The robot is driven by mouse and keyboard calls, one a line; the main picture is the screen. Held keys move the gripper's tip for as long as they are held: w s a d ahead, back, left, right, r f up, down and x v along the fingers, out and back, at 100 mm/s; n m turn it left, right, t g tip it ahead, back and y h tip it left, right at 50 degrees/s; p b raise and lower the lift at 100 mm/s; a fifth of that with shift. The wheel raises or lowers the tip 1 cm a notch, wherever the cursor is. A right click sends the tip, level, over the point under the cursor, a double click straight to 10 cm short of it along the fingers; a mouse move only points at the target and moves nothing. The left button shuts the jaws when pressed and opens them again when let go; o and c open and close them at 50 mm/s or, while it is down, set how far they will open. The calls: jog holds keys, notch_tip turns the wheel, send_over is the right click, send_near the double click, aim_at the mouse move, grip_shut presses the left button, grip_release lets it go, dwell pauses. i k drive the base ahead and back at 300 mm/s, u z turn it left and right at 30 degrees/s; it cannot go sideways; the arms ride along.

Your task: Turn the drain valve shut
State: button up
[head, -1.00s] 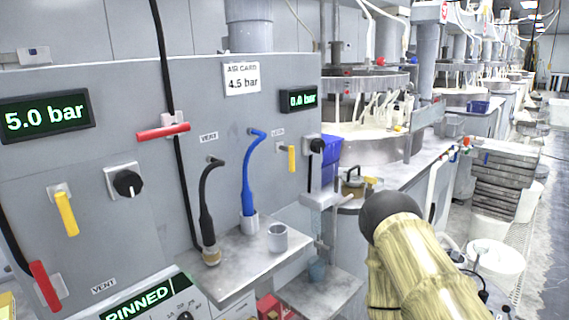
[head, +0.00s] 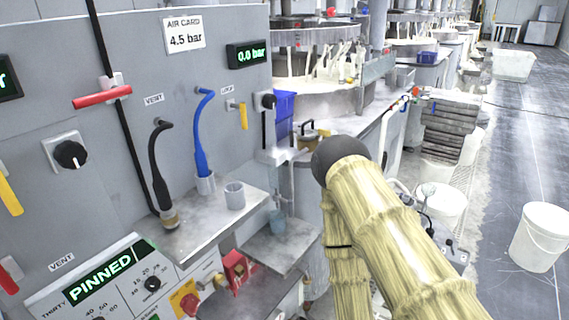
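No valve in view is marked as a drain valve, so I cannot tell which one it is. A red lever handle (head: 102,97) lies about level on a black hose on the grey panel. A yellow lever (head: 243,116) hangs down beside the small display. Small red and blue fittings (head: 409,98) sit on a white pipe at the bench edge. My arm, in a pale yellow sleeve with a dark rounded joint, fills the lower middle. My gripper is not visible, so its opening and any contact are hidden.
A grey shelf (head: 190,243) holds a grey cup (head: 234,196), with black and blue hoses above. A white bucket (head: 541,237) stands on the floor at right. Stacked grey slabs (head: 451,127) stand beside the benches. The dark aisle floor (head: 510,150) is largely clear.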

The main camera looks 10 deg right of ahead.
aim_at(289, 202)
jog(key=z, duration=2.25)
jog(key=i, duration=0.7)
jog(key=u, duration=2.25)
